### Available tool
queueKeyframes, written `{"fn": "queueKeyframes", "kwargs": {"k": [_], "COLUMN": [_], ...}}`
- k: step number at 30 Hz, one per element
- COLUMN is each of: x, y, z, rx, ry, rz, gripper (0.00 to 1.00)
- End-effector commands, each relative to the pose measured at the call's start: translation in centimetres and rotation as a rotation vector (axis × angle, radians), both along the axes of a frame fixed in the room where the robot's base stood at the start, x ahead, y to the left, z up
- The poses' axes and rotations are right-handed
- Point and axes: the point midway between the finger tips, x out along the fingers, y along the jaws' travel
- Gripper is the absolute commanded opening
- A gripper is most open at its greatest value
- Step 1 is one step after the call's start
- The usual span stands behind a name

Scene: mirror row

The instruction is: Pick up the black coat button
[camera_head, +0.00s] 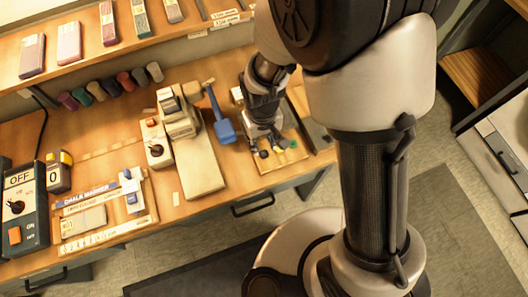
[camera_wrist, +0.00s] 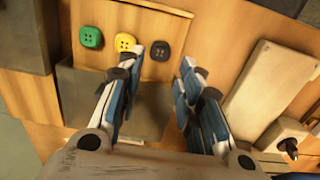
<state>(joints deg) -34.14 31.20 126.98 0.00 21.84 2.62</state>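The black coat button (camera_wrist: 160,50) lies flat on a wooden board, in the gap between my fingertips in the wrist view. It also shows in the head view (camera_head: 263,154), just below my gripper (camera_head: 266,139). My gripper (camera_wrist: 164,60) is open, with nothing between its fingers. I cannot tell the exact height of the fingertips above the board. A yellow button (camera_wrist: 124,42) lies beside the black one, close to the left finger's tip in the wrist view. A green button (camera_wrist: 91,37) lies farther left.
In the head view, a blue mallet-like tool (camera_head: 222,122) and a long pale block (camera_head: 199,170) lie left of my gripper. A control box (camera_head: 21,208) stands at the far left of the bench. A shelf with several coloured blocks (camera_head: 69,44) runs along the back.

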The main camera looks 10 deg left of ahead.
Motion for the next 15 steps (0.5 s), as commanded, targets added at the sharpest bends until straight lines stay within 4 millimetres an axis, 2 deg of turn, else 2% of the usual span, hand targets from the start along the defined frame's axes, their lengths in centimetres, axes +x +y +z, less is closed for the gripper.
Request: {"fn": "queueKeyframes", "kwargs": {"k": [5,12,15], "x": [-0.2,-0.5,-0.4], "y": [-0.2,-0.4,-0.4], "z": [-1.3,-4.9,-5.3], "rx": [-0.001,-0.001,0.000], "ry": [0.001,0.002,0.000], "rz": [0.000,0.000,0.000], "gripper": [0.33,0.33,0.33]}}
